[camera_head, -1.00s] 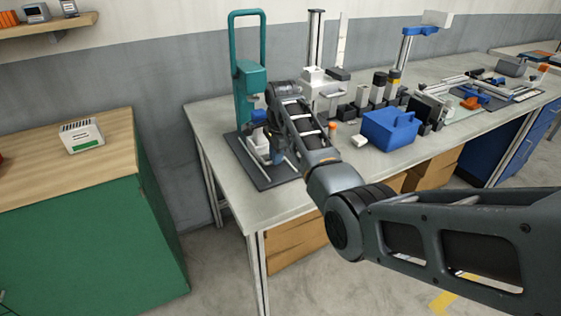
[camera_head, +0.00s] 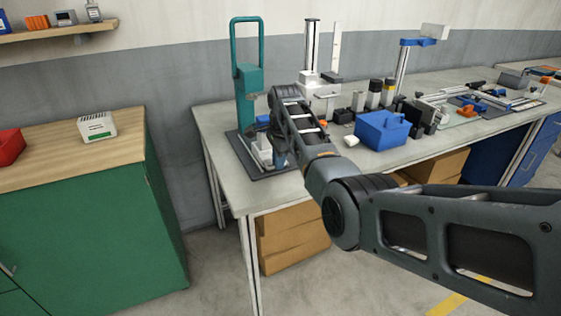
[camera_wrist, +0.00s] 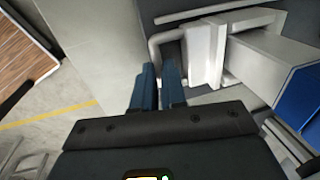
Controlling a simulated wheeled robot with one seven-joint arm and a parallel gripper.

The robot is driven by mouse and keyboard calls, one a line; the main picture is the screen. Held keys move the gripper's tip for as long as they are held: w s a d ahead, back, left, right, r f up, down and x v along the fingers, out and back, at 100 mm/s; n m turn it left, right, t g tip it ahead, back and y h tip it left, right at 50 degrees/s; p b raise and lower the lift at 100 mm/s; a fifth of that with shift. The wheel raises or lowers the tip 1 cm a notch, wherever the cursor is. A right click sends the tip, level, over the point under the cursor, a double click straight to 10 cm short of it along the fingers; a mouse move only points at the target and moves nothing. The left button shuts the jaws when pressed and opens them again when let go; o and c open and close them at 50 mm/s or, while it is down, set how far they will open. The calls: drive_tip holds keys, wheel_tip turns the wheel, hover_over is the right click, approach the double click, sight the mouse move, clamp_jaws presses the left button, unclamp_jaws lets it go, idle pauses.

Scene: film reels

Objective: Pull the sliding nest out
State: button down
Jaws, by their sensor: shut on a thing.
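A teal press (camera_head: 248,85) with a tall loop frame stands on a dark base plate (camera_head: 240,145) at the table's near left corner. The sliding nest (camera_wrist: 205,52) is a pale grey block with a bent bar handle (camera_wrist: 157,42) on its left in the wrist view. In the head view the nest (camera_head: 262,150) is partly hidden by my arm. My gripper (camera_wrist: 158,85) has its two blue fingers shut on the handle. It (camera_head: 280,158) points down over the dark plate in the head view, its fingertips mostly hidden.
A blue bin (camera_head: 382,132) and several dark and grey blocks stand to the right on the grey table (camera_head: 215,120). A green cabinet (camera_head: 90,215) with a wooden top stands at left, across a floor gap. Cardboard boxes (camera_head: 290,240) sit under the table.

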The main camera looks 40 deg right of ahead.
drive_tip(key=c, duration=1.2)
unclamp_jaws()
drive_tip(key=shift+s+a+r, duration=0.1)
drive_tip(key=shift+s+r, duration=0.15)
drive_tip(key=shift+r, duration=1)
drive_tip(key=shift+s+a+r, duration=0.1)
drive_tip(key=shift+s+r, duration=0.1)
drive_tip(key=shift+r, duration=1.1)
drive_tip(key=shift+s+r, duration=0.25)
drive_tip(key=shift+r, duration=1)
drive_tip(key=shift+s, duration=0.1)
